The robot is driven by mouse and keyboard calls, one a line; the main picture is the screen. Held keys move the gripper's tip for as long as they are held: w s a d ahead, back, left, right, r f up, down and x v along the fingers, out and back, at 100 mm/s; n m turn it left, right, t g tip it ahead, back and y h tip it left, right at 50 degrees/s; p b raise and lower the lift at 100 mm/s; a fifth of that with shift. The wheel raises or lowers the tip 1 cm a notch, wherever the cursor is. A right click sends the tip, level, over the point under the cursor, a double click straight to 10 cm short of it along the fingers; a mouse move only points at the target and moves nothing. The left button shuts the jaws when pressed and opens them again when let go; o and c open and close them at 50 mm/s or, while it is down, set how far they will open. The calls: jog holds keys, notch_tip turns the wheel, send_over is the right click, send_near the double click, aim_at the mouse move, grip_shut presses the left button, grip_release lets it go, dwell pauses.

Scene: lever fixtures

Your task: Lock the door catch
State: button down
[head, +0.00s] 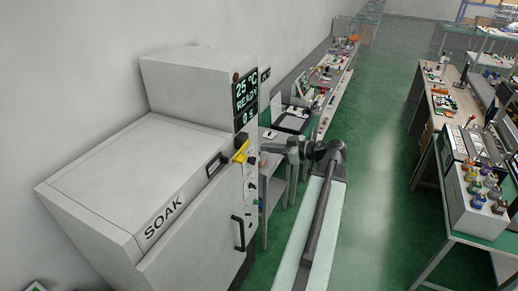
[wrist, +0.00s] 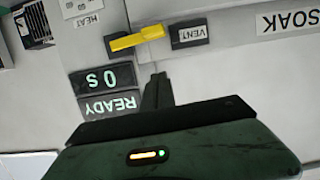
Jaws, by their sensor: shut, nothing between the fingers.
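A grey cabinet marked SOAK (head: 120,195) stands at the left in the head view. A yellow lever (head: 241,152) is on its right-hand face, below the display.
The display reads READY (wrist: 110,105) and 0 s. A HEAT label (wrist: 85,18) is near the lever. Benches stand behind and at the right (head: 480,215); green floor (head: 380,200) between is clear.

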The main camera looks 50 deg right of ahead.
jog(key=w+a+f+b, duration=0.2)
jog(key=w+f+b, duration=0.3)
jog(key=w, duration=0.3)
jog(key=shift+f+b, duration=0.4)
jog(key=shift+f, duration=0.25)
jog(key=shift+w+d, duration=0.1)
